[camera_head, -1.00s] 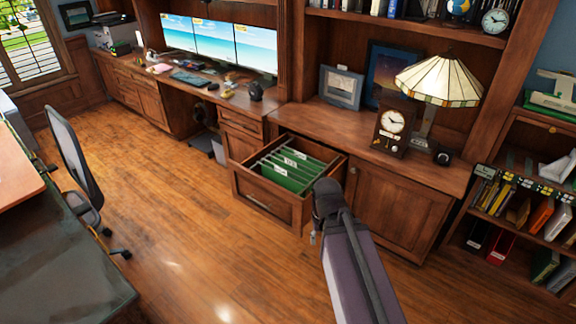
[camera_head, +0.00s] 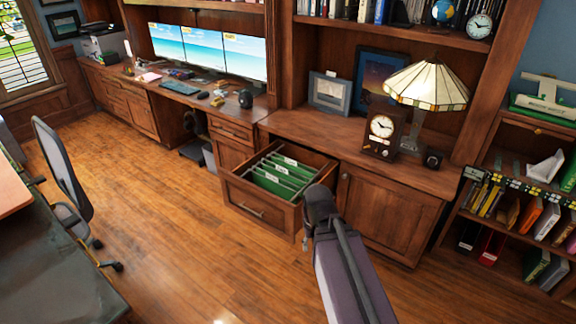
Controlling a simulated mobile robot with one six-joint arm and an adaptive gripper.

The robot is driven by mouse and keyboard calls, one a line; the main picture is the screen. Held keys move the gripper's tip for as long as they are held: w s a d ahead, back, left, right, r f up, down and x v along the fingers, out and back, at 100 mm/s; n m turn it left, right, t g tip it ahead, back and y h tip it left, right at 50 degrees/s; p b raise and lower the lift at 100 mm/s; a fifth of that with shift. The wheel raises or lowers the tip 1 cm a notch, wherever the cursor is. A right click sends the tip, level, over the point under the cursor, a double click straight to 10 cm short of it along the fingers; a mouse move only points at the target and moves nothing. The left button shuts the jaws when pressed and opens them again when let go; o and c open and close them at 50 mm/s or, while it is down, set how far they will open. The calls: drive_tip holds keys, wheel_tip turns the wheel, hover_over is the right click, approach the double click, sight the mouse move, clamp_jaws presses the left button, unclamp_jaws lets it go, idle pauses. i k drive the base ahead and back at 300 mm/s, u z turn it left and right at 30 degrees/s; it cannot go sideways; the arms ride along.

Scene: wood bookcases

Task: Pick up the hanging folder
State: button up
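Several green hanging folders (camera_head: 284,175) with white label tabs stand in a row inside an open wooden file drawer (camera_head: 256,208), in the middle of the camera_head view. The drawer is pulled out from the low cabinet. My arm reaches up from the bottom of the view, and its dark end is at the drawer's front right corner, in line with it. I cannot tell whether it touches the drawer. My gripper's fingers cannot be made out, and I see no folder held.
A wooden counter (camera_head: 300,128) above the drawer holds a clock (camera_head: 381,130), a stained-glass lamp (camera_head: 428,84) and picture frames. A desk chair (camera_head: 62,175) and dark table (camera_head: 65,275) are at left. A bookcase (camera_head: 520,205) is at right. Wood floor (camera_head: 190,230) before the drawer is clear.

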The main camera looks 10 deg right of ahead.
sight(284, 177)
drive_tip(key=k, duration=0.65)
drive_tip(key=u, duration=0.3)
drive_tip(key=i, duration=2.3)
drive_tip(key=z, duration=0.6)
